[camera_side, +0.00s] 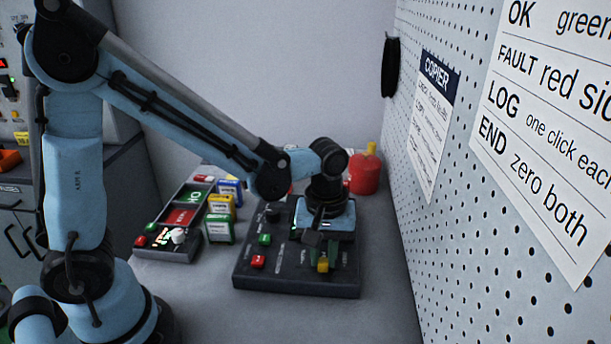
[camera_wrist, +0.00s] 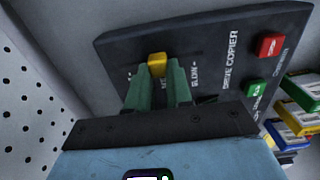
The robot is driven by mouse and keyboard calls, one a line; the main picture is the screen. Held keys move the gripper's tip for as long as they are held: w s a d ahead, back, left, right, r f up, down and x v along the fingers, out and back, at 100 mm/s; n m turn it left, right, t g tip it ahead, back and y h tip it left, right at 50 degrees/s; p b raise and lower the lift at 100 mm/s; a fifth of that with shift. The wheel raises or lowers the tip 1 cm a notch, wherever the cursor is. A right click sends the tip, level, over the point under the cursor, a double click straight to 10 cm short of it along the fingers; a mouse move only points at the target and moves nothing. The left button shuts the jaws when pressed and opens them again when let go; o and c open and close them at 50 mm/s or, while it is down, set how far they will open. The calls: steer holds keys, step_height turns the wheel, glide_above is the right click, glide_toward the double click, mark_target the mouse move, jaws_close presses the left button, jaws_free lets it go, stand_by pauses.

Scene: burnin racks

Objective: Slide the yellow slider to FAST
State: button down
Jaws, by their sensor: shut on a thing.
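The yellow slider (camera_side: 323,265) stands near the front right of the dark drive copier panel (camera_side: 290,286). It also shows in the wrist view (camera_wrist: 157,62), between the tips of my green fingers. My gripper (camera_wrist: 157,84) is shut on the slider, one finger on each side; in the side view my gripper (camera_side: 328,254) reaches down to it. In the wrist view the word SLOW is readable just right of the slider. The lettering on the other side is mostly hidden by a finger, and I cannot read FAST.
The panel also has a red button (camera_side: 258,262) and a green button (camera_side: 265,239). Several small coloured boxes (camera_side: 220,229) and a dark tray (camera_side: 154,251) stand left of it. A red canister (camera_side: 364,174) is behind. A pegboard wall (camera_side: 440,230) closes the right side.

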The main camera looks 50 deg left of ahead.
mark_target(347, 267)
steer(key=shift+w+d, duration=1.55)
steer(key=shift+w, duration=0.05)
steer(key=c, duration=1)
jaws_free()
step_height(347, 267, up, 12)
steer(key=s+a+f+m+t, duration=0.2)
steer(key=s+a+m+t, duration=0.5)
steer(key=a, duration=0.4)
steer(key=shift+s+f+m, duration=0.25)
steer(key=shift+s+m, duration=0.35)
steer(key=shift+m, duration=0.4)
